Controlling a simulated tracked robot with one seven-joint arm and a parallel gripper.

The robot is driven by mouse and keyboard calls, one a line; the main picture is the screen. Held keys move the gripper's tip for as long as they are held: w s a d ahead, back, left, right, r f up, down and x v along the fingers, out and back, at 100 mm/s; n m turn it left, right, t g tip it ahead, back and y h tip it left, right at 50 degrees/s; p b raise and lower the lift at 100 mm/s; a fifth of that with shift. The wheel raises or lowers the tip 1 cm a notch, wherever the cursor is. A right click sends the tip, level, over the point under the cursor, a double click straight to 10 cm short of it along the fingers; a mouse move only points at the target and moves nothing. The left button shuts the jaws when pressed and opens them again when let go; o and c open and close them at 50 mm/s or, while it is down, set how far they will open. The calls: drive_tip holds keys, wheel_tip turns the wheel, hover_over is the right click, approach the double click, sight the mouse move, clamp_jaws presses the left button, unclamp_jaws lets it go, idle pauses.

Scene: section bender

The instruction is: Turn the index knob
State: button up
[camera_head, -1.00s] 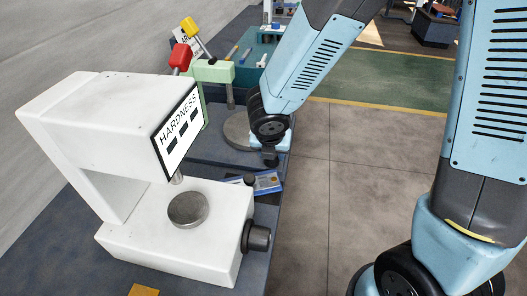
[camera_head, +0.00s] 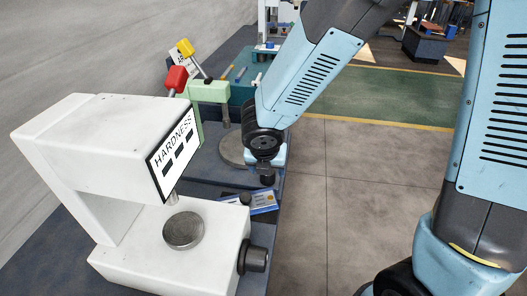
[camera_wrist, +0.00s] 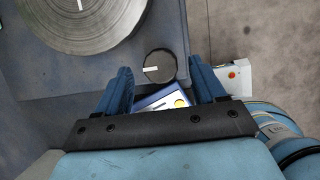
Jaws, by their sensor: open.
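The index knob is a dark round cap with a white mark, seen from above in the wrist view (camera_wrist: 159,66). A small dark knob (camera_head: 245,198) beside the blue panel in the head view looks like the same one. My gripper (camera_wrist: 162,76) is open, with one blue finger left and one right of the knob in the picture; I see no contact. In the head view my gripper (camera_head: 267,177) points down near the bench edge. A large grey disc (camera_wrist: 88,22) with a white mark lies up and left of the knob.
A blue and white panel (camera_wrist: 165,100) with a yellow spot lies partly below my gripper. A white hardness tester (camera_head: 95,135) with a side knob (camera_head: 253,259) stands in front. A green press (camera_head: 210,92) with red and yellow levers stands behind. Open floor (camera_head: 350,190) lies right.

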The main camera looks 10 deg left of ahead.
drive_tip(key=v, duration=1.1)
drive_tip(key=shift+r, duration=0.3)
drive_tip(key=w+d+r+m+h, duration=0.1)
drive_tip(key=d+r+m, duration=0.3)
drive_tip(key=d+m, duration=0.4)
drive_tip(key=w+d+r+m, duration=0.1)
drive_tip(key=d+r+m, duration=0.3)
drive_tip(key=d+m, duration=0.35)
drive_tip(key=s+d+r+m, duration=0.2)
drive_tip(key=d+m, duration=0.4)
drive_tip(key=m, duration=0.4)
drive_tip(key=s+d+r+m+t+y, duration=0.1)
drive_tip(key=s+d+r+m, duration=0.2)
drive_tip(key=m, duration=0.6)
drive_tip(key=shift+s+d+r+m, duration=0.2)
drive_tip(key=shift+s+d+m, duration=0.15)
drive_tip(key=shift+s+d, duration=1.15)
drive_tip(key=shift+w+d, duration=0.35)
